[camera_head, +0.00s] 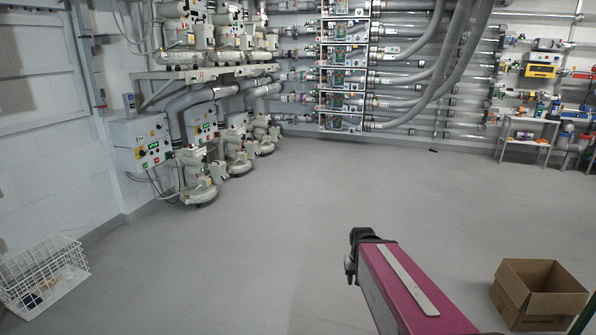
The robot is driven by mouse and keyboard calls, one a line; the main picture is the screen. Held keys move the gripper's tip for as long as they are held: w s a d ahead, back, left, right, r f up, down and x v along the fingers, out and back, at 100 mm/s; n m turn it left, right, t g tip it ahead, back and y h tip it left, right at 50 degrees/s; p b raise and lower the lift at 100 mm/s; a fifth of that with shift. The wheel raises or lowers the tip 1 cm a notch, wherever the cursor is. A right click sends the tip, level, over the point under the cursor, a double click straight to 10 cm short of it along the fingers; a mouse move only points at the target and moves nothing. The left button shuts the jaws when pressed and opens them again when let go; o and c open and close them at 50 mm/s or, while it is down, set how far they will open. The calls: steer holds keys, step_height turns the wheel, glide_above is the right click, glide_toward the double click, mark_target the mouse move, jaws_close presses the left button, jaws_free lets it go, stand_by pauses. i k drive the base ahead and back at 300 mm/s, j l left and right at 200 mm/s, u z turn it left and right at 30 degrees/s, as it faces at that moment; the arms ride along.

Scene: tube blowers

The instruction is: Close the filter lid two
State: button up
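Several pale grey-green tube blowers stand against the left wall, in an upper row (205,40) on a shelf and a lower row (238,148) near the floor. The nearest lower blower (197,176) has a rounded housing at its base. I cannot tell which part is filter lid two, or whether any lid is open or shut; they are too small. My magenta arm reaches in from the bottom right. My gripper (354,260) is a small dark shape at its far end, over open floor and well apart from the blowers. Its fingers are not clear.
A control box (140,142) hangs on the left wall beside the blowers. A white wire basket (42,272) sits at lower left and an open cardboard box (540,293) at lower right. A small white table (528,132) stands at the back right. The middle floor is clear.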

mark_target(250, 29)
steer(key=i+z, duration=0.35)
steer(key=i, duration=4.95)
steer(key=i+u, duration=0.15)
steer(key=i, duration=0.45)
steer(key=i+l+u, duration=0.1)
steer(key=i, duration=0.5)
steer(key=i+l+u, duration=0.15)
steer(key=i+l, duration=0.15)
steer(key=i, duration=0.25)
steer(key=i+l+u, duration=0.15)
steer(key=i+u, duration=0.3)
steer(key=i+l+u, duration=0.25)
steer(key=u, duration=0.25)
steer(key=i+l+u, duration=0.25)
steer(key=l+u, duration=0.2)
steer(key=i+l+u, duration=0.2)
steer(key=l+u, duration=0.3)
steer(key=i+l+u, duration=0.1)
steer(key=l+u, duration=0.4)
steer(key=l, duration=0.3)
steer(key=l+u, duration=0.5)
steer(key=l, duration=0.25)
